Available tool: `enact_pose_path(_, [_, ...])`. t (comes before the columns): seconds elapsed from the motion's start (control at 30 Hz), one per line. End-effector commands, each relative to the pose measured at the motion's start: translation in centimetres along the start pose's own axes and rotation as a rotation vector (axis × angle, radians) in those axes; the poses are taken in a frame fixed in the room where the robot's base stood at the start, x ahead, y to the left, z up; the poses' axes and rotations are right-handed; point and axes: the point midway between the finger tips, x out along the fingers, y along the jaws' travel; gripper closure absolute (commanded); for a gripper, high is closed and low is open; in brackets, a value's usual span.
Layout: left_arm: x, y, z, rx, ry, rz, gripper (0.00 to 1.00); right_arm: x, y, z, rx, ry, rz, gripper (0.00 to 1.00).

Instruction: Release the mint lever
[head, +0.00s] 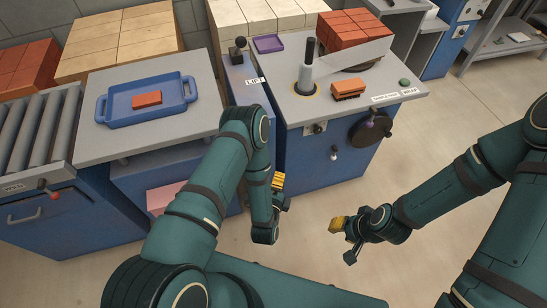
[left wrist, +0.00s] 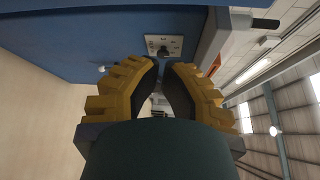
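A small lever with a pale, whitish knob (head: 334,154) sticks out of the front of the blue right-hand cabinet. It may be the mint lever, but its tint is hard to tell. My left gripper (head: 279,191) hangs to the left of this knob and apart from it. In the left wrist view its yellow fingers (left wrist: 162,72) stand a little apart with nothing held between them. A pale knob (left wrist: 101,69) shows left of the fingertips there. My right gripper (head: 343,240) looks open and empty, low in front of the cabinet.
The cabinet front (head: 303,165) also carries a switch plate (head: 316,128) and a black handwheel (head: 369,131). An orange brick (head: 349,88) lies on its top. A blue tray (head: 119,108) with a brick (head: 147,99) stands on the left table. Open floor lies before the cabinets.

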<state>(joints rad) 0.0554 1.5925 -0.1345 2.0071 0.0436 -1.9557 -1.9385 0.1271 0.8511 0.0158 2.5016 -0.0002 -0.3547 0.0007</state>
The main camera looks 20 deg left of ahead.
Motion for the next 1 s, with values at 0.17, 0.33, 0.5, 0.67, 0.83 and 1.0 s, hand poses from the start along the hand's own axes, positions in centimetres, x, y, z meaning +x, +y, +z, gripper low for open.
enact_pose_path(0.17, [1.0, 0.1, 0.0, -0.002, -0.002, -0.001, 1.00, 0.2, 0.1, 0.0, 0.000, 0.001, 0.000, 0.66])
enact_pose_path(0.33, [3.7, 0.1, 0.1, -0.003, -0.004, -0.003, 1.00, 0.9, 0.3, -0.1, 0.000, 0.004, 0.000, 0.66])
enact_pose_path(0.5, [7.1, 0.1, 0.1, -0.003, -0.005, -0.003, 1.00, 1.6, 0.6, -0.2, -0.001, 0.008, 0.001, 0.66])
enact_pose_path(0.67, [10.1, 0.1, 0.1, -0.003, -0.003, -0.003, 1.00, 2.3, 0.9, -0.2, -0.001, 0.011, 0.001, 0.66])
enact_pose_path(0.83, [9.3, 0.1, 2.4, -0.001, -0.003, 0.002, 1.00, 2.3, 0.9, -0.3, -0.001, 0.012, 0.001, 0.66])
enact_pose_path(1.0, [8.8, 0.0, 3.6, -0.001, -0.001, 0.000, 1.00, 2.4, 0.9, -0.3, -0.001, 0.013, 0.001, 0.66])
